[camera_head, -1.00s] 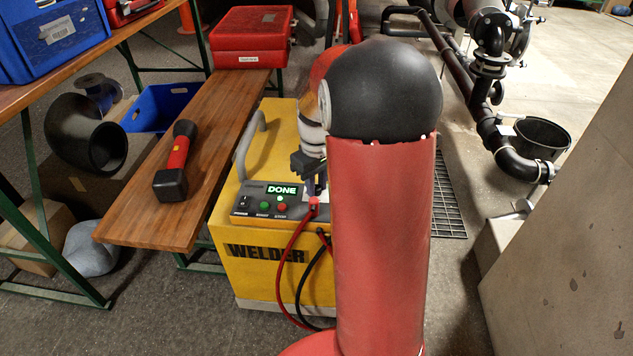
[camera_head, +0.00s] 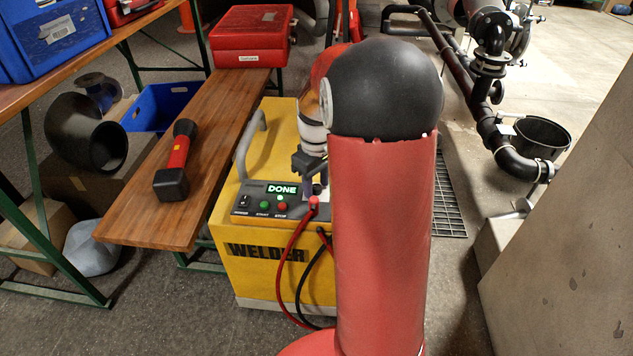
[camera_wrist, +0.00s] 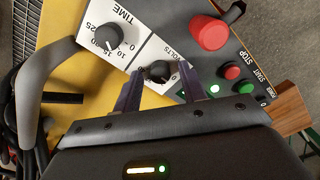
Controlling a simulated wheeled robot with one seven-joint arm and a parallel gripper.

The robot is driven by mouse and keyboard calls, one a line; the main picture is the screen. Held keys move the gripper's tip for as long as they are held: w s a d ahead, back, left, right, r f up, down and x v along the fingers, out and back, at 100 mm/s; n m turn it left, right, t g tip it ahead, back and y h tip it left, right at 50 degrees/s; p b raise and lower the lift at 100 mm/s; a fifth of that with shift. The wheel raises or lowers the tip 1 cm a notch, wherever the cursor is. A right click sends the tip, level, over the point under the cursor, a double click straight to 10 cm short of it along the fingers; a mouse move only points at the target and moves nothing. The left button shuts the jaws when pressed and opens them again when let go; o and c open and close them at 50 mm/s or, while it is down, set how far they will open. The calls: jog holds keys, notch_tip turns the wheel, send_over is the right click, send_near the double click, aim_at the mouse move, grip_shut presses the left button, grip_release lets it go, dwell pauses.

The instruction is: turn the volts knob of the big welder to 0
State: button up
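The big welder (camera_head: 262,255) is a yellow box with a dark control panel on top; its display (camera_head: 282,189) reads DONE. In the wrist view, the black volts knob (camera_wrist: 158,71) sits on a white label marked VOLTS. My gripper (camera_wrist: 161,74) is at the knob with one dark finger on each side. The fingers look open, with small gaps between them and the knob. The knob's setting is too small to read. The separate TIME knob (camera_wrist: 106,37) is at upper left. In the head view, my gripper (camera_head: 309,186) is over the panel, and my arm hides the volts knob.
A red plug (camera_head: 313,203) with red cable is on the panel's front, near the green start (camera_head: 264,206) and red stop (camera_head: 282,206) buttons. The welder's grey handle (camera_head: 247,143) rises at left. A wooden bench (camera_head: 215,120) with a flashlight (camera_head: 177,162) stands left.

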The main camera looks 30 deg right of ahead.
aim_at(315, 188)
notch_tip(315, 188, up, 8)
jog(key=shift+f+p, duration=0.1)
jog(key=shift+p, duration=0.2)
dwell(0.4)
dwell(0.3)
jog(key=shift+s+a+r, duration=0.2)
jog(key=shift+a+r, duration=0.05)
jog(key=s+a+r+m+t, duration=0.1)
jog(key=s+a+r+t, duration=0.1)
jog(key=s+a, duration=0.4)
jog(key=s+a+r+m+t, duration=0.2)
jog(key=s+a, duration=0.5)
jog(key=s, duration=0.6)
jog(key=shift+s+a+r+m+t, duration=0.25)
jog(key=shift+s+r+t, duration=0.2)
jog(key=shift+t, duration=0.35)
jog(key=shift+r, duration=0.1)
